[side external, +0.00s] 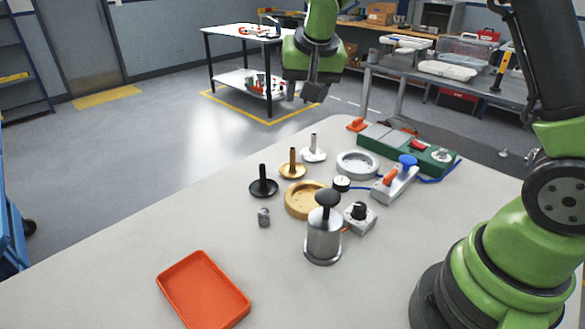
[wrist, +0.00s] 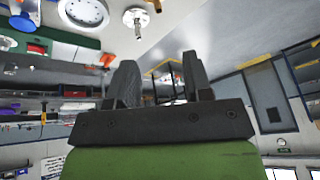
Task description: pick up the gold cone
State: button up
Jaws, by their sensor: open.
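The gold cone (side external: 292,171) stands upright on the table, with a flared base and a thin stem on top. It stands between a black cone (side external: 263,188) and a white cone (side external: 314,154) of similar shape. My gripper (side external: 303,95) is open and empty, high above the table and well apart from the gold cone. In the wrist view its two fingers (wrist: 160,82) are spread with nothing between them. The white cone shows in the wrist view (wrist: 136,19) near the top edge. I cannot make out the gold cone clearly there.
A gold round housing (side external: 300,206) and a white one (side external: 357,164) stand close by. A silver cylinder with a black knob (side external: 323,245), a knob box (side external: 361,222), a switch box (side external: 396,186) and a green board (side external: 372,148) crowd the right. An orange tray (side external: 203,290) lies in front; the table's left is clear.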

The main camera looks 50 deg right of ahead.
aim_at(292, 149)
jog(key=shift+m+g+h, duration=0.4)
jog(key=shift+g+h, duration=0.1)
jog(key=shift+h, duration=0.1)
jog(key=x, duration=0.6)
jog(key=w+x, duration=0.1)
jog(key=x, duration=0.4)
jog(key=w+a+x, duration=0.1)
jog(key=x, duration=0.5)
jog(key=shift+w+d+f, duration=0.1)
jog(key=shift+w+f, duration=0.05)
jog(key=shift+w+d+x, duration=0.15)
jog(key=shift+x, duration=1.25)
jog(key=shift+w+d+x, duration=0.15)
jog(key=shift+x, duration=1.25)
jog(key=shift+r, duration=0.25)
grip_shut()
